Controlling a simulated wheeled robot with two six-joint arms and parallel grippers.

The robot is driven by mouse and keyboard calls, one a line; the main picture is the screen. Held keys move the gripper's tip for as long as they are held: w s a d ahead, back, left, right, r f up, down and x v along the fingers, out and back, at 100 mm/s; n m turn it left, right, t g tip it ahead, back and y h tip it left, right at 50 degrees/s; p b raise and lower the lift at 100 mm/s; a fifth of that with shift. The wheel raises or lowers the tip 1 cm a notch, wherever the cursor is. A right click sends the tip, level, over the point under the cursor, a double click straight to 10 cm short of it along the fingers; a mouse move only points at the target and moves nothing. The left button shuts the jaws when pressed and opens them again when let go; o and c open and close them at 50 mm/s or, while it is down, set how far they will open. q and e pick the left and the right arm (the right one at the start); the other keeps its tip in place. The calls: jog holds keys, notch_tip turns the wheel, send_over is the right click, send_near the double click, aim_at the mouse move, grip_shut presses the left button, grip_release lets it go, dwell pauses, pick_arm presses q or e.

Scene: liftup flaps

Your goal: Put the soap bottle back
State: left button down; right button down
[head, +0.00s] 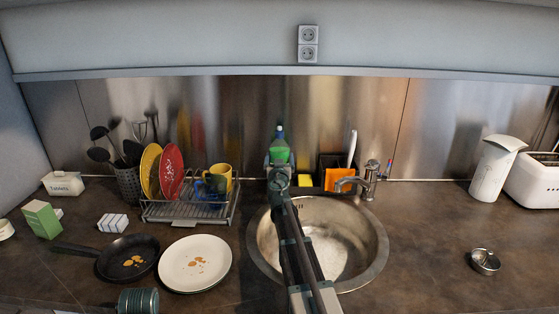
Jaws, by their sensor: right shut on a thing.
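The green soap bottle (280,149) with its blue top stands upright near the back of the counter, just behind the sink (377,262). My right gripper (279,163) reaches over the sink from the front and is shut on the bottle. The gripper and arm hide the bottle's lower part, so I cannot tell whether its base touches the counter. My left gripper is not in view.
The dish rack (190,212) is on the left. The steel backsplash is behind. The counter right of the sink is mostly clear.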

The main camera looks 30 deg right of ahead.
jog(key=shift+f, duration=0.2)
grip_release()
jog(key=shift+r, duration=0.1)
jog(key=shift+r, duration=0.2)
jog(key=v, duration=1.2)
jog(key=shift+s+f, duration=0.1)
